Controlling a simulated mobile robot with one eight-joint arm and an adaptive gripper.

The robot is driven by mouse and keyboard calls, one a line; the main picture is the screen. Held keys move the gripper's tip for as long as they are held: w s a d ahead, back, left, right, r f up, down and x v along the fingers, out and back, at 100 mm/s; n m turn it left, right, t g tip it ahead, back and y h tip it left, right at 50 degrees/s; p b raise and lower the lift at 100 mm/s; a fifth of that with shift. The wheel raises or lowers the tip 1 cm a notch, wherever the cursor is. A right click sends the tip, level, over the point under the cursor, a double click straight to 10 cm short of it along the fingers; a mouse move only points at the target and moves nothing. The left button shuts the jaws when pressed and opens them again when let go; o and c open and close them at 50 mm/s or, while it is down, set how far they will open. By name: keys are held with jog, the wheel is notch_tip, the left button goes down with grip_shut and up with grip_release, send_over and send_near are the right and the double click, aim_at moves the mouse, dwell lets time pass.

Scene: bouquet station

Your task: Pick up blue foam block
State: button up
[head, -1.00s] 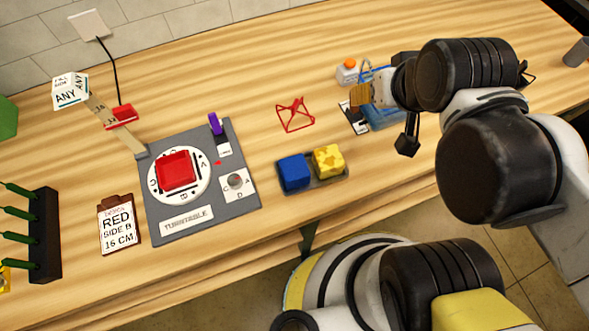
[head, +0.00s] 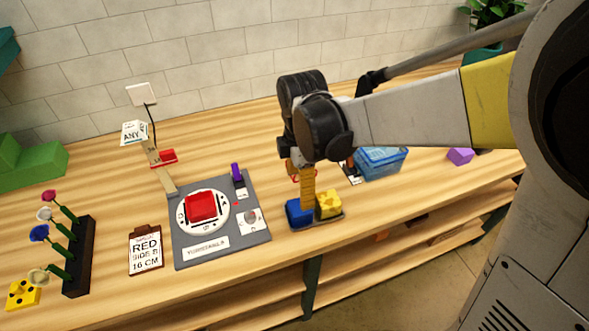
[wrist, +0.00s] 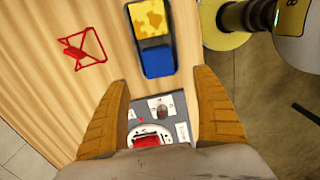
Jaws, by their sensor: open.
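The blue foam block (head: 297,213) sits in a small dark tray on the table, beside the yellow patterned block (head: 327,204). In the wrist view the blue block (wrist: 158,62) lies ahead of my fingers, with the yellow block (wrist: 149,19) beyond it in the same tray (wrist: 173,40). My gripper (wrist: 162,105) is open and empty, its two orange-brown fingers wide apart. In the head view my gripper (head: 307,206) hangs downward over the blue block and hides part of it. I cannot tell from the head view how high above the block it is.
The grey turntable (head: 255,236) with a red block (head: 201,206) stands left of the tray. A red wire frame (wrist: 82,48) lies beside the tray. A blue bin (head: 382,163) stands to the right. A flower rack (head: 79,255) and a RED sign (head: 146,249) are farther left.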

aim_at(300, 213)
jog(key=f+b, duration=0.1)
jog(key=f, duration=0.2)
jog(key=f+b, duration=0.1)
jog(key=f, duration=0.3)
jog(key=f+b, duration=0.2)
jog(key=f, duration=0.1)
jog(key=shift+w+d+f, duration=0.1)
jog(key=shift+w+f, duration=0.15)
jog(key=shift+f, duration=0.1)
jog(key=shift+r, duration=0.1)
jog(key=c, duration=1.3)
